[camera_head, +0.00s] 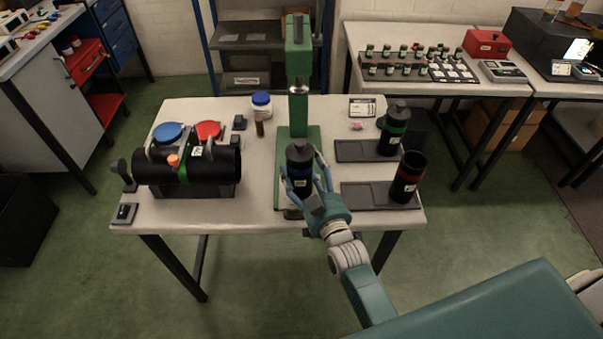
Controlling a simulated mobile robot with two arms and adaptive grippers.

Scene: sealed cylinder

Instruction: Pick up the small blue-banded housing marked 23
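A small dark housing with a blue band and a white label (299,172) is upright at the green press, in front of its column. The number on the label is too small to read. My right gripper (305,180) reaches in from the lower right, with one finger on each side of this housing. The fingers lie close to its sides, but I cannot tell whether they press on it. Its lower part is partly hidden by the gripper, so I cannot tell whether it rests on the press base. My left gripper is not in view.
The green press (299,62) rises directly behind the housing. A green-banded housing (393,130) and a red-banded one (407,178) stand on dark trays at right. A large black cylinder (215,166) lies at left. A blue-lidded jar (262,106) stands at the back.

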